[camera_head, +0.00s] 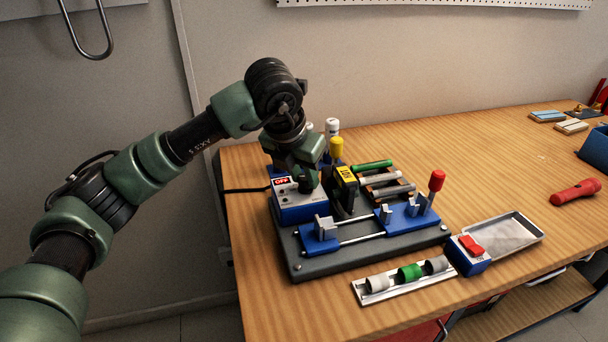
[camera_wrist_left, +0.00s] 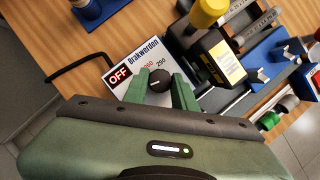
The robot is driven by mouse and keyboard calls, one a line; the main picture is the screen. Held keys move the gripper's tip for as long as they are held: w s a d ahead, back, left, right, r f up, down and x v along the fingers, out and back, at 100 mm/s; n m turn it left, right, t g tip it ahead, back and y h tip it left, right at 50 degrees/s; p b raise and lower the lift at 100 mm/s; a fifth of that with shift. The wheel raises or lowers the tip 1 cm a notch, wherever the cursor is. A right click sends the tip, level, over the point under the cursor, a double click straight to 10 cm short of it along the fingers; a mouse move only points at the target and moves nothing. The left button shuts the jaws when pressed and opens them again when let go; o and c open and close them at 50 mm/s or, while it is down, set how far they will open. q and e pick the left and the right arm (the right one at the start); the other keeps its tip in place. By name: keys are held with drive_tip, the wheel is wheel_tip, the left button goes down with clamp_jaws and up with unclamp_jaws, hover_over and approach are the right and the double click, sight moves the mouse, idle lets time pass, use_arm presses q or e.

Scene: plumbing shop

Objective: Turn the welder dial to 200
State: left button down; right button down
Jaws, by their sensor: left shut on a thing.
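The welder is a blue and white box (camera_head: 299,213) on the fixture at the left of the bench, with a red OFF display (camera_head: 281,182). Its white panel also shows in the left wrist view (camera_wrist_left: 122,88), with small numbers that are hard to read. The black round dial (camera_wrist_left: 160,80) sits on this panel and carries a short pale mark. My left gripper (camera_wrist_left: 160,88) has its green fingers on either side of the dial and is shut on it. My right gripper is not in view.
Blue clamps on rails (camera_head: 320,232) and a red-knobbed lever (camera_head: 437,181) are to the right. A rack of pipe pieces (camera_head: 408,274) lies in front.

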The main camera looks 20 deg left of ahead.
use_arm(q)
drive_tip(key=c, duration=1.2)
unclamp_jaws()
drive_tip(key=shift+o, duration=0.2)
drive_tip(key=v, duration=0.7)
drive_tip(key=shift+s+r+b, duration=0.2)
drive_tip(key=shift+r+b, duration=0.2)
